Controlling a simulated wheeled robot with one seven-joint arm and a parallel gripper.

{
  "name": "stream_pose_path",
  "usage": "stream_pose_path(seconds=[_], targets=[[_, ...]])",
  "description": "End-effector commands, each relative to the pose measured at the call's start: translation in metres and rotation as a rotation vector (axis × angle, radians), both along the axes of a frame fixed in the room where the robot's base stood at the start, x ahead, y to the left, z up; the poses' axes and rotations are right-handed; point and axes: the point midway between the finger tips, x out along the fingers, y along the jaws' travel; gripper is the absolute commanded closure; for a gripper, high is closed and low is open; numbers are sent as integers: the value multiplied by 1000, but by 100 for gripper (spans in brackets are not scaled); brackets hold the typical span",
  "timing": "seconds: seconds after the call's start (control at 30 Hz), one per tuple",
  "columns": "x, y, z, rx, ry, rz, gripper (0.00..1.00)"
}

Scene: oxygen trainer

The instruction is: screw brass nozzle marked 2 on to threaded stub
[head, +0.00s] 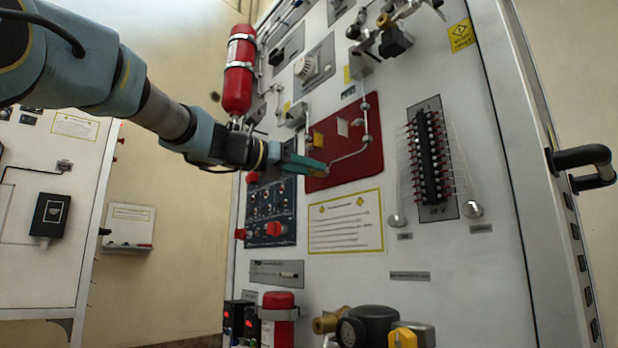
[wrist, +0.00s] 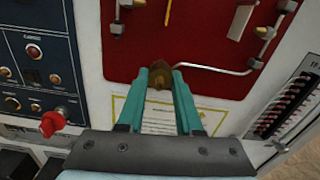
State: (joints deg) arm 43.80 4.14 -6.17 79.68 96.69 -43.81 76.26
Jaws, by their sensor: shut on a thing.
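My gripper (head: 318,170) is shut at the lower part of the red board. In the wrist view, my gripper's two teal fingers (wrist: 168,76) close around a small brass piece, the brass nozzle (wrist: 158,80). I cannot read a mark on it. A thin metal tube (head: 350,153) runs down the red board and bends left toward the fingertips. In the wrist view the tube (wrist: 215,71) reaches the nozzle area. The threaded stub is not clearly visible; its place at the tube's end is hidden by the nozzle and fingers, so I cannot tell whether they touch.
The red board (head: 360,172) is mounted on a tall white panel. A red cylinder (head: 239,75) hangs upper left, near my arm. A dark blue control box (head: 268,205) with red knobs is below left. A black terminal strip (head: 432,160) with wires is to the right.

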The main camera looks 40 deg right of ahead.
Motion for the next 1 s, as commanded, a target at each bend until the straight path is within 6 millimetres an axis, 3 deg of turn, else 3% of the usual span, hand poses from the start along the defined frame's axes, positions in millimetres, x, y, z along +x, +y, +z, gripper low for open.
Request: stream_pose_path(seconds=[0.33,0.7,1.0], targets=[[0,0,-2,0,-27,-2,100],[0,-1,-3,-16,-311,-1,100],[0,-1,-3,-15,-325,-1,100]])
